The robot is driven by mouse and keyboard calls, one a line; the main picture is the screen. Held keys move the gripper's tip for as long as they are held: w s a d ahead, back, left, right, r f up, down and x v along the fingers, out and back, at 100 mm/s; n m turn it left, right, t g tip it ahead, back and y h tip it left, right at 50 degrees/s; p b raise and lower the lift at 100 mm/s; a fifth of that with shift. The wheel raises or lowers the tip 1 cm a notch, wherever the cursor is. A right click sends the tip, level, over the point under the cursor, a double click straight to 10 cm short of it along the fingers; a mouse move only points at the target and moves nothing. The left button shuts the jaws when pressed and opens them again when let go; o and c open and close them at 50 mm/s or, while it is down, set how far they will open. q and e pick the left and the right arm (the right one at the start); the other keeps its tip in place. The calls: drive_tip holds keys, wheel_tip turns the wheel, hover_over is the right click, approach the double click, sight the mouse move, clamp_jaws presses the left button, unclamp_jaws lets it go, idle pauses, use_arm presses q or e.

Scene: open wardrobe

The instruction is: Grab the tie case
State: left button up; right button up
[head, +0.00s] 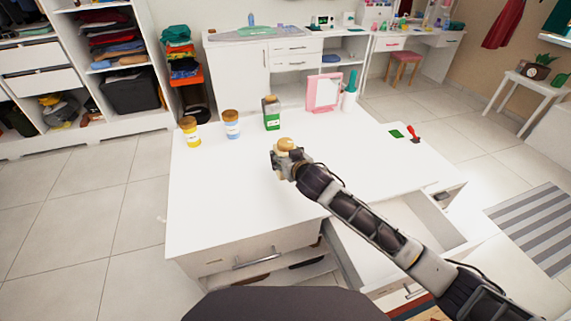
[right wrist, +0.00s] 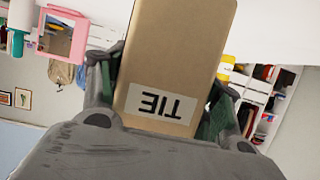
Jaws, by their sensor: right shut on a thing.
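The tie case is a tan box (right wrist: 178,50) with a white label reading "TIE", upside down in the right wrist view. It sits between the two fingers of my right gripper (right wrist: 165,85), which is shut on it. In the head view, my right gripper (head: 284,162) is above the middle of the white table, and a small tan part of the case (head: 289,145) shows at its tip. The gripper hides most of the case there. My left gripper is not in view.
The white table (head: 220,200) holds a yellow jar (head: 190,131), a blue-labelled jar (head: 232,125), a green-labelled container (head: 271,113), a pink-framed mirror (head: 324,92) and a red-handled item (head: 414,133). An open drawer (head: 425,225) sticks out at the front right. The table's left part is clear.

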sight(286, 147)
drive_tip(key=shift+r, duration=2)
